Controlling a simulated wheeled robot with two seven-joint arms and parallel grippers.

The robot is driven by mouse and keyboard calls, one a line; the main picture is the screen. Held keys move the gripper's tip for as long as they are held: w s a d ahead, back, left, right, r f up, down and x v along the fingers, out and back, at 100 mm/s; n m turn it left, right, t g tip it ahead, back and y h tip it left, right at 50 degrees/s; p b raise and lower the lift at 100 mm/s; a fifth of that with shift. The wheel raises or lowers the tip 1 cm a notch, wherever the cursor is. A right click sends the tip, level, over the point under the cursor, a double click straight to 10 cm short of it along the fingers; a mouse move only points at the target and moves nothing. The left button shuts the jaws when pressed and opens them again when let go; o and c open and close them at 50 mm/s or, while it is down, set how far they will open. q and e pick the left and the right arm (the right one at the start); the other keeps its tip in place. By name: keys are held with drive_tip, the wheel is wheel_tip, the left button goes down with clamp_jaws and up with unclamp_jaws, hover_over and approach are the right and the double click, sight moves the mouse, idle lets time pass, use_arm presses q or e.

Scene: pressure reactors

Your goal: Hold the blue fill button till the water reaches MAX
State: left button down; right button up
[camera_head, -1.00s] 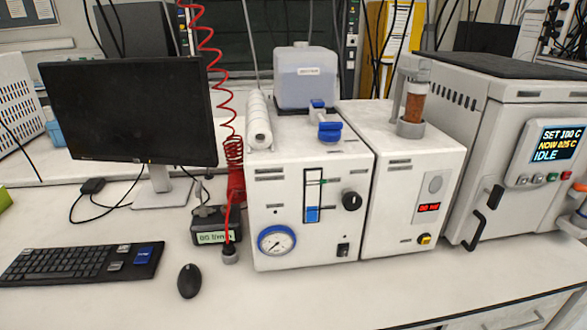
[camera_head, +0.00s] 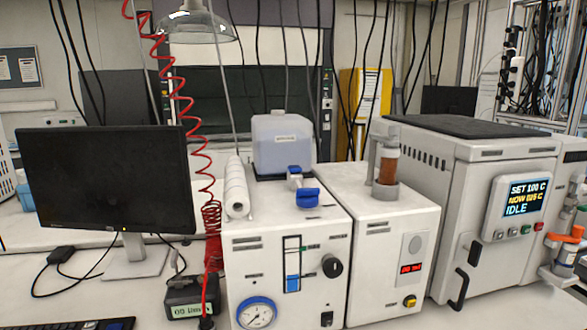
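A blue push piece (camera_head: 308,198), which looks like the fill button, sits on top of the white control unit (camera_head: 239,272). A smaller blue piece (camera_head: 294,171) is just behind it, by the translucent water tank (camera_head: 282,140). On the unit's front, the upright level gauge (camera_head: 292,265) shows blue water (camera_head: 293,283) in its lower part. A small green mark is at the gauge's upper right, above the water. Its lettering is too small to read. Neither of my grippers is in view.
A black monitor (camera_head: 105,180) stands left, with a coiled red hose (camera_head: 188,105) beside it. A white paper roll (camera_head: 237,190) lies left of the blue piece. The second white unit (camera_head: 385,235) and the large reactor (camera_head: 470,190), reading IDLE, stand to the right.

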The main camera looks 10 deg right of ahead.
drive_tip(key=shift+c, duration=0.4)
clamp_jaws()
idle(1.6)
